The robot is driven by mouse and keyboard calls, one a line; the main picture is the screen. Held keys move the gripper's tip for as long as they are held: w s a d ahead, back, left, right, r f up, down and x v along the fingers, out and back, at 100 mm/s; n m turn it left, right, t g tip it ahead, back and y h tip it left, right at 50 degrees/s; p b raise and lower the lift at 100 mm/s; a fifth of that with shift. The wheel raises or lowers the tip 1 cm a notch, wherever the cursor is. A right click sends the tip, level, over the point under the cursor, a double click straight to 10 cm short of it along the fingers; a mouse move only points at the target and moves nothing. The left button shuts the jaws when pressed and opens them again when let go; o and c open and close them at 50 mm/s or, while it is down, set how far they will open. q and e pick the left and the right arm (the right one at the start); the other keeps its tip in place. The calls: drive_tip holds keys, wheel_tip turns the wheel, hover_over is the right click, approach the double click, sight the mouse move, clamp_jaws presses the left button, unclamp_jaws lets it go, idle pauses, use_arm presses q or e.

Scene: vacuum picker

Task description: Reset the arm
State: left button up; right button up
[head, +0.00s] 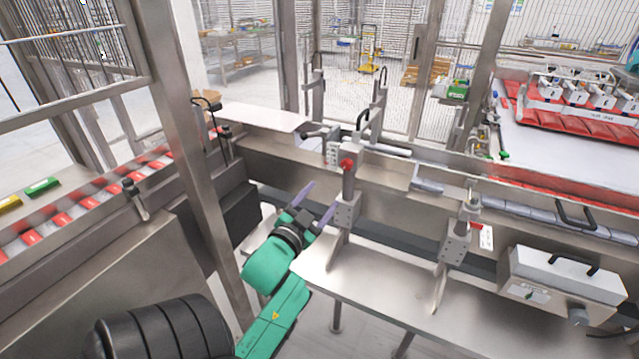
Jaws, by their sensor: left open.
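My left gripper (316,204) is on a green arm that comes up from the bottom of the head view. Its two purple fingers are spread apart with nothing between them. It is over the near side of the conveyor line, just left of a metal post with a red knob (347,165). I cannot tell whether a finger touches the post's bracket. My right gripper is not in view.
A steel shelf (390,300) lies right of my arm. A metal upright (195,150) stands to its left. A conveyor with red and white packs (62,219) runs at left. A grey box (565,275) sits at right. Red packs (575,128) lie under a multi-head picker at the back right.

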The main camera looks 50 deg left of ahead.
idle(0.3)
use_arm(q)
drive_tip(key=s+d+f+g+h, duration=0.1)
drive_tip(key=d+f+g, duration=0.15)
drive_tip(key=f, duration=0.95)
drive_tip(key=s+d+f+g+h, duration=0.1)
drive_tip(key=d+f+g+h, duration=0.15)
drive_tip(key=f, duration=0.85)
drive_tip(key=s+d+f+g+h, duration=0.1)
drive_tip(key=d+f+g, duration=0.15)
drive_tip(key=f, duration=0.95)
drive_tip(key=s+d+f+g+h, duration=0.1)
drive_tip(key=s+d+f+g, duration=0.15)
drive_tip(key=s+f, duration=0.5)
drive_tip(key=s+d+f+g, duration=0.2)
drive_tip(key=s+d+f, duration=0.1)
drive_tip(key=s+f, duration=0.5)
drive_tip(key=s+f+g, duration=0.4)
drive_tip(key=s+f, duration=0.3)
drive_tip(key=s, duration=0.6)
drive_tip(key=shift+d, duration=0.2)
